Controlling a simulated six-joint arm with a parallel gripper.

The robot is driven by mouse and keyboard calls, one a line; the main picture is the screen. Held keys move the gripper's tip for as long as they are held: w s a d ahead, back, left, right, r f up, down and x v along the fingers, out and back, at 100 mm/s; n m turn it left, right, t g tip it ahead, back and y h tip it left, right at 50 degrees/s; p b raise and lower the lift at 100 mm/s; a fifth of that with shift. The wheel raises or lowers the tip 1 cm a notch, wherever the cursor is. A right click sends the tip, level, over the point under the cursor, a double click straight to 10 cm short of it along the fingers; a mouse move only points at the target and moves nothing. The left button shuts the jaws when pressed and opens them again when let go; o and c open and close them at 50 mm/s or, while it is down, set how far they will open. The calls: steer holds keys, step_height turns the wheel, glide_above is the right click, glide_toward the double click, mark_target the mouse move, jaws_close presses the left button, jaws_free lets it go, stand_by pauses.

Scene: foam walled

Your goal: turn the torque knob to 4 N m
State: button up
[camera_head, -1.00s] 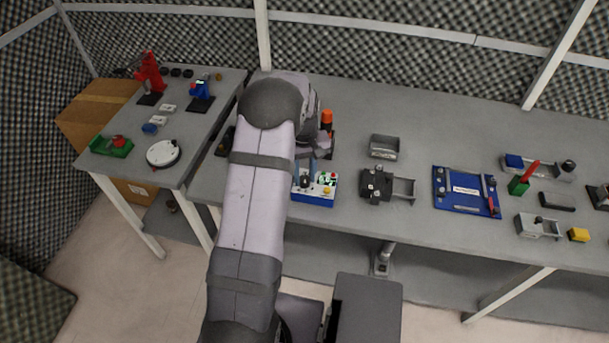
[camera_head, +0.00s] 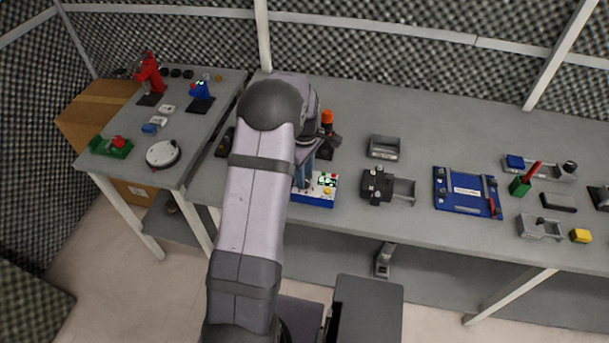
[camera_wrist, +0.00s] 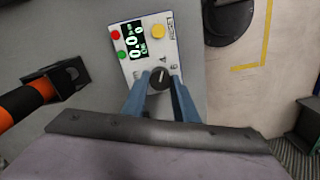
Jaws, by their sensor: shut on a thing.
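The torque box is a white-topped box with blue sides (camera_head: 316,201) near the front edge of the bench. In the wrist view its white panel (camera_wrist: 141,69) carries a green-lit display (camera_wrist: 133,40), a red, a green and a yellow button. The display seems to read zeros, but it is small and at an angle. The black torque knob (camera_wrist: 158,78) sits at the panel's near end, with printed marks around it too small to read surely. My gripper (camera_wrist: 158,84) has its blue fingers on both sides of the knob and is shut on it. In the head view my arm partly hides the box.
An orange-and-black handle (camera_wrist: 30,100) stands left of the box in the wrist view, close to my gripper. A dark round part (camera_wrist: 228,20) lies to the right. In the head view a grey clamp block (camera_head: 378,186) and an open grey tray (camera_head: 384,147) stand right of the box.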

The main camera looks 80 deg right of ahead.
stand_by(0.3)
steer(key=o, duration=1.1)
steer(key=shift+c, duration=0.2)
steer(key=shift+r, duration=0.15)
steer(key=shift+r+b, duration=1.1)
steer(key=shift+r, duration=2.5)
